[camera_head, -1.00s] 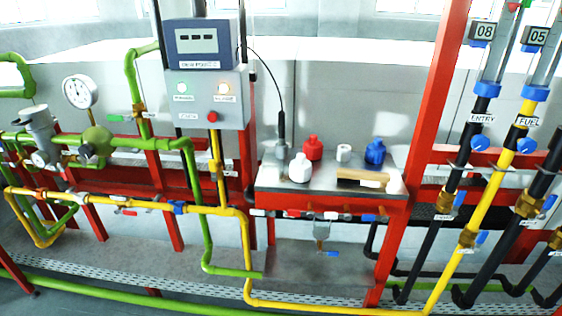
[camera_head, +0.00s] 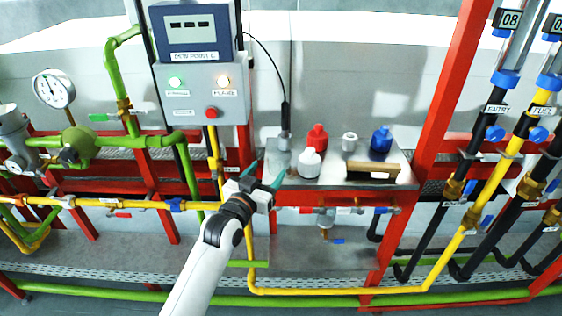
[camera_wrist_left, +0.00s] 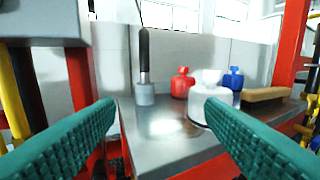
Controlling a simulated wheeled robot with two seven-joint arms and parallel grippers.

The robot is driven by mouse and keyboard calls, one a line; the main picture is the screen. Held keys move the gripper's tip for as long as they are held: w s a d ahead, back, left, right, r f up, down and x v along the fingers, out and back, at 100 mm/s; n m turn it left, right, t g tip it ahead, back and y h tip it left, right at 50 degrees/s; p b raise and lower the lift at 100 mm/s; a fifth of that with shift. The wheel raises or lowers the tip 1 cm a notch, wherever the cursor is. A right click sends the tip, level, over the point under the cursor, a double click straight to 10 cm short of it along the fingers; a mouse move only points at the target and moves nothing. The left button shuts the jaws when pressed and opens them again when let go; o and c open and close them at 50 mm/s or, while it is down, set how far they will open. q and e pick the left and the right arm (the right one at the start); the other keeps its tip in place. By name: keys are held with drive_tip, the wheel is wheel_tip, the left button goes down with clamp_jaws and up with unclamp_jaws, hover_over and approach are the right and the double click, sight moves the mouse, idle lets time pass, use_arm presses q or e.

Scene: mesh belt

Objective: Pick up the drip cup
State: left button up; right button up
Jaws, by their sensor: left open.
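A small white cup (camera_head: 349,141), which looks like the drip cup, stands upright towards the back of the metal shelf (camera_head: 330,180). I cannot pick it out in the left wrist view, where the white bottle may hide it. My left gripper (camera_head: 267,172) is open and empty at the left front of the shelf, left of the cup and apart from it. In the left wrist view the green fingers (camera_wrist_left: 160,108) are spread wide, facing the shelf top. My right gripper is not in view.
On the shelf stand a white bottle (camera_head: 309,163), a red bottle (camera_head: 318,138), a blue bottle (camera_head: 381,140), a wooden-handled brush (camera_head: 373,170) and a grey cylinder with a black stem (camera_head: 284,142). A control box (camera_head: 200,95) and a red post (camera_head: 445,100) flank the shelf.

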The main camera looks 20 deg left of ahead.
sight(274, 163)
use_arm(q)
drive_tip(key=w, duration=0.3)
drive_tip(key=shift+w+d+f, duration=0.1)
drive_tip(key=shift+w+d, duration=0.05)
drive_tip(key=shift+w+d+p, duration=0.1)
drive_tip(key=shift+w+p, duration=0.35)
drive_tip(key=shift+w, duration=0.15)
drive_tip(key=w, duration=0.3)
drive_tip(key=shift+w+d+f+p, duration=0.15)
drive_tip(key=shift+d+f+p, duration=0.15)
drive_tip(key=shift+f+p, duration=0.05)
drive_tip(key=shift+w, duration=0.35)
drive_tip(key=shift+s, duration=0.1)
drive_tip(key=shift+c, duration=0.2)
drive_tip(key=c, duration=0.6)
